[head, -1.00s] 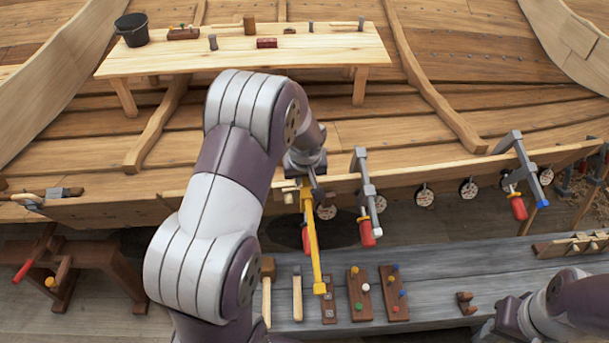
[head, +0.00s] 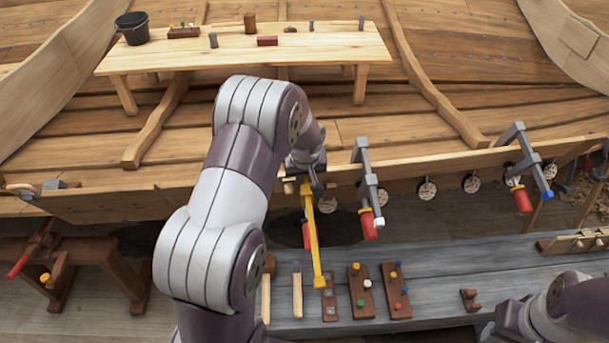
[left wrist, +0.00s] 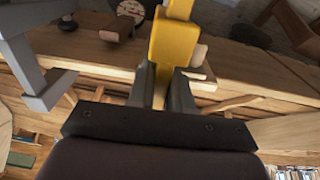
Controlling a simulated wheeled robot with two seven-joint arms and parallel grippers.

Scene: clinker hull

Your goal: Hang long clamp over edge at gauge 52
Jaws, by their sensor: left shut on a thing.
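The long clamp (head: 313,242) is yellow and hangs upright from my left gripper (head: 305,180), which is shut on it at its upper end. In the left wrist view the clamp (left wrist: 168,42) stands between the two fingers (left wrist: 167,92). It is at the near plank edge (head: 250,190) of the hull, just left of a grey clamp; I cannot tell whether it touches the edge. Round gauge tags (head: 427,189) hang along the plank, their numbers too small to read. My right forearm shows at lower right; its gripper is out of view.
A grey clamp with a red handle (head: 367,190) hangs close on the right; another (head: 522,165) hangs farther right. A grey bench (head: 440,275) below holds mallets and peg boards. A wooden table (head: 240,62) with a bucket (head: 132,28) stands behind.

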